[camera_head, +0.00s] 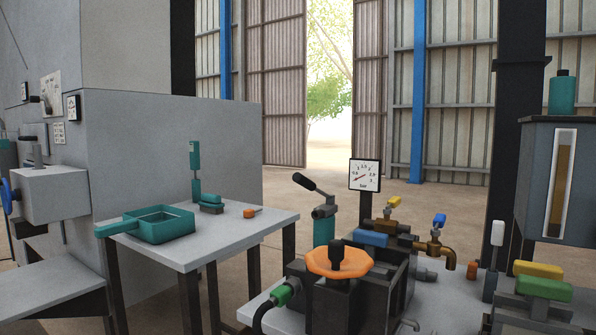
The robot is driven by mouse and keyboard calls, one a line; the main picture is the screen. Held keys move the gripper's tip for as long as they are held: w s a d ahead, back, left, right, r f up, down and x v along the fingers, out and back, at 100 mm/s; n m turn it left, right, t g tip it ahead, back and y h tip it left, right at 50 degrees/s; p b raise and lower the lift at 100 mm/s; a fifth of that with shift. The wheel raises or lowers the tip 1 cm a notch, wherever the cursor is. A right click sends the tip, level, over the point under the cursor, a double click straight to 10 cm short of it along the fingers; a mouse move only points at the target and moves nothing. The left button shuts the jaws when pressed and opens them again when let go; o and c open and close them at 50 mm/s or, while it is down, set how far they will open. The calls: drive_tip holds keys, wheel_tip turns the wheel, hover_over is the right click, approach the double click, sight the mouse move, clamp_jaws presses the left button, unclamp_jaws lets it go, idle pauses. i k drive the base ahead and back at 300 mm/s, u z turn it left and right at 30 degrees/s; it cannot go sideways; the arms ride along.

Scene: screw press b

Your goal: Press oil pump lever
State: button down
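A lever with a black handle (311,184) rises up and to the left from a grey head on a teal upright cylinder (324,230), in the middle of the view. It looks like the oil pump lever, though I see no label on it. The lower part of the cylinder is hidden behind the dark machine block. My gripper is not in view, and nothing touches the lever.
An orange handwheel (339,261) with a black knob stands in front of the lever. A square gauge (364,175) and brass taps (434,244) stand to its right. A grey table (190,255) with a teal tray (160,227) is at left. Open floor lies behind.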

sight(298, 178)
drive_tip(key=u, duration=2.25)
drive_tip(key=k, duration=0.85)
drive_tip(key=z, duration=1.45)
